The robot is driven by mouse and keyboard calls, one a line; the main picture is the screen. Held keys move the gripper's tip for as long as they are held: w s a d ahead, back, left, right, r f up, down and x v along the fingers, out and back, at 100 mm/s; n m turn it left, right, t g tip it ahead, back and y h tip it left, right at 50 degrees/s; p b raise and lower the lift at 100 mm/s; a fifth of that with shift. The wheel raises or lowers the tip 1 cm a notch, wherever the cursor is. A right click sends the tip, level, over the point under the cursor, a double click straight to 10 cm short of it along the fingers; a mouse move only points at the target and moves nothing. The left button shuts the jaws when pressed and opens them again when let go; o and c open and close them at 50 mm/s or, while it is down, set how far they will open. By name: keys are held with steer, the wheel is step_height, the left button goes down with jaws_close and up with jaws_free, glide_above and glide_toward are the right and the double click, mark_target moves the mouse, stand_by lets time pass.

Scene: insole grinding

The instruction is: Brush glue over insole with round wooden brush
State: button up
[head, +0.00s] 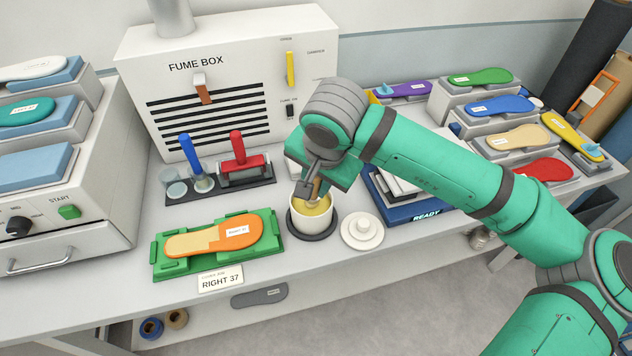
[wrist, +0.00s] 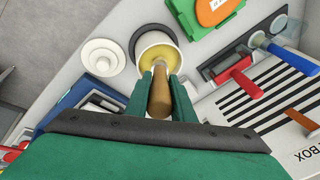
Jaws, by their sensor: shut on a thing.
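My gripper (wrist: 160,82) is shut on the wooden handle of a round brush (wrist: 159,99). The brush points down into a white glue pot (head: 312,220) of yellow glue (wrist: 158,60); its bristle end is hidden in the pot. In the head view my gripper (head: 311,188) is right above the pot, which stands on a dark round mat. The orange insole (head: 253,228) lies in a green holder (head: 163,271) left of the pot. A paler tan area covers its left and middle part, and a white label sits on its right part.
A white lid (head: 362,230) lies just right of the pot. Behind stand a tool rack with a blue-handled brush (head: 190,150) and a red-handled roller (head: 238,148), and the fume box (head: 230,60). A sign (head: 220,280) reads RIGHT 37. A blue READY tray (head: 425,215) is at the right.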

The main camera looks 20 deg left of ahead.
steer(key=shift+f, duration=0.1)
stand_by(0.3)
steer(key=shift+r, duration=3.55)
